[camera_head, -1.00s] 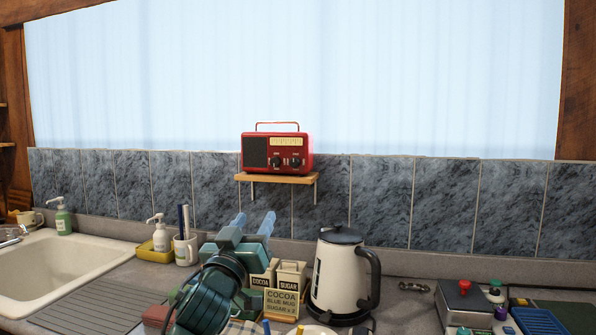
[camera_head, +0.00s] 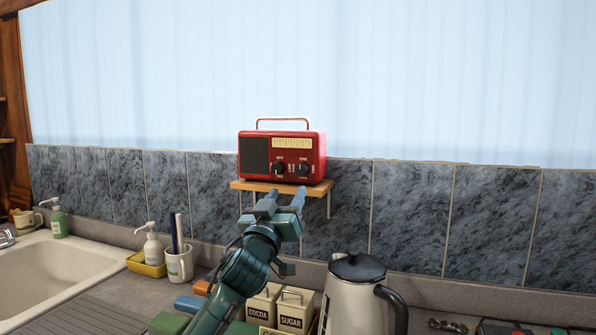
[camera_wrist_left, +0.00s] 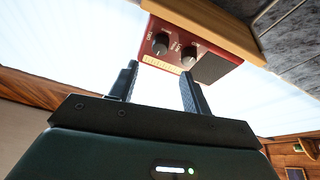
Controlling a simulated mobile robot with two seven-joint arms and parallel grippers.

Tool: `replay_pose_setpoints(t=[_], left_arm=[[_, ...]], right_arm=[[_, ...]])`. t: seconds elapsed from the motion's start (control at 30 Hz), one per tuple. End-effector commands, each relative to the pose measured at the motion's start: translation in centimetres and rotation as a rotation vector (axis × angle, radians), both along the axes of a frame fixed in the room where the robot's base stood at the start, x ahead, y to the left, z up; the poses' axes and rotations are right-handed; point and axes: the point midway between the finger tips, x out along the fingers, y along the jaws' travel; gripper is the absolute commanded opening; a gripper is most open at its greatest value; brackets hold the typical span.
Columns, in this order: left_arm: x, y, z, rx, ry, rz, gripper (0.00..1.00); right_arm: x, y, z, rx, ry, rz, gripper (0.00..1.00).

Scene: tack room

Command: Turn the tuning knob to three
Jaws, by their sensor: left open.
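The red radio (camera_head: 312,152) stands on a small wooden shelf (camera_head: 244,186) against the tiles. Two dark knobs, the left knob (camera_head: 279,168) and the right knob (camera_head: 304,170), sit on its front below a pale dial (camera_head: 292,143); their labels are too small to read surely. My left gripper (camera_head: 283,194) is open and empty, its fingertips just below the knobs in the picture. In the left wrist view the radio (camera_wrist_left: 214,68) appears upside down beyond the open fingers (camera_wrist_left: 160,72), with a gap between them and the knobs. My right gripper is not in view.
A kettle (camera_head: 352,300) stands right of my left arm, with cocoa and sugar tins (camera_head: 294,310) beside it. A soap bottle (camera_head: 153,248), a white mug (camera_head: 180,265) and the sink (camera_head: 60,270) are on the left. The space before the radio is otherwise clear.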

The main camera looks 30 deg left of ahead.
Motion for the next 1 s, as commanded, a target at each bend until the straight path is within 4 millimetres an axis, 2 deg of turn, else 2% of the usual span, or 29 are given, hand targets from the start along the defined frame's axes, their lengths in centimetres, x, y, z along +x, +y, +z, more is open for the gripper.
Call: replay_pose_setpoints(t=[0.03, 0.2, 0.4, 0.6, 0.83, 1.0], left_arm=[[1.1, 0.3, 1.0, 0.001, 0.001, 0.003, 0.48], [4.2, 1.1, 2.2, 0.000, -0.001, 0.001, 0.48], [6.6, 1.7, 3.0, 0.000, 0.000, 0.000, 0.48], [7.5, 1.9, 3.2, 0.002, 0.000, 0.001, 0.48], [7.5, 1.9, 3.2, 0.001, 0.000, -0.001, 0.48], [7.5, 1.9, 3.2, 0.001, 0.000, -0.001, 0.36]], right_arm=[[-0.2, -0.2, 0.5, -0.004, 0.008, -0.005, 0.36], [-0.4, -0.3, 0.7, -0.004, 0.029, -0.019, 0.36], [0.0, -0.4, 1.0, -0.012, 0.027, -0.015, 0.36], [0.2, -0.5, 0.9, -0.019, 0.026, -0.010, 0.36], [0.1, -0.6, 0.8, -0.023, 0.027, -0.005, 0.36], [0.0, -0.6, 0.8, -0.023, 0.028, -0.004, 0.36]])
